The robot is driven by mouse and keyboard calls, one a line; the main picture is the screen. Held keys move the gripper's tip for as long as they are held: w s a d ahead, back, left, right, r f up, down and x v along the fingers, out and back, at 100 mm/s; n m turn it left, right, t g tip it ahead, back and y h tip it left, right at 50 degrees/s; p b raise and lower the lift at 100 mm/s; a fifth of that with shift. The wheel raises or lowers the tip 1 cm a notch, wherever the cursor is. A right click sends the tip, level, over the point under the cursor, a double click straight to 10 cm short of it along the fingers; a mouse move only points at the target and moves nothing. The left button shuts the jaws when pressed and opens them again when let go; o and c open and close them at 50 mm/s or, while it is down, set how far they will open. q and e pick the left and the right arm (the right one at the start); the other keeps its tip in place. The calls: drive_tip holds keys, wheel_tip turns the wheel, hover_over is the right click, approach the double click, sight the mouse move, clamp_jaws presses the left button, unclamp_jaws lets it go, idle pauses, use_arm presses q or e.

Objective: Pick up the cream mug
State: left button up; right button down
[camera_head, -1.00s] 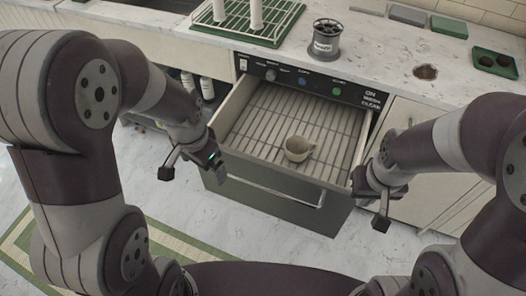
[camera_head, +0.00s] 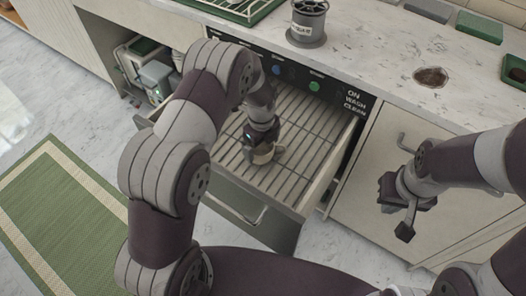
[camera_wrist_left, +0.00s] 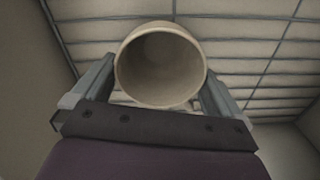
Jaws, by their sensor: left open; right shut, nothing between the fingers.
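The cream mug (camera_head: 264,156) stands in the open drawer (camera_head: 262,183), on its slatted floor. In the head view my left gripper (camera_head: 262,149) reaches down into the drawer at the mug and hides much of it. In the left wrist view the mug (camera_wrist_left: 160,64) shows its open round mouth and empty inside. The two fingers of my left gripper (camera_wrist_left: 150,92) are open, one on each side of the mug; whether they touch it I cannot tell. My right gripper (camera_head: 404,213) is shut and empty, off to the right of the drawer, in front of the cabinet door.
A green rack (camera_head: 232,8) is at the back left. Drawer walls stand around the mug. A green rug (camera_head: 62,205) lies on the floor at left.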

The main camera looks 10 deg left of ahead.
sight(262, 154)
use_arm(q)
wheel_tip(262, 154, down, 2)
drive_tip(key=shift+f, duration=0.15)
drive_tip(key=c, duration=0.9)
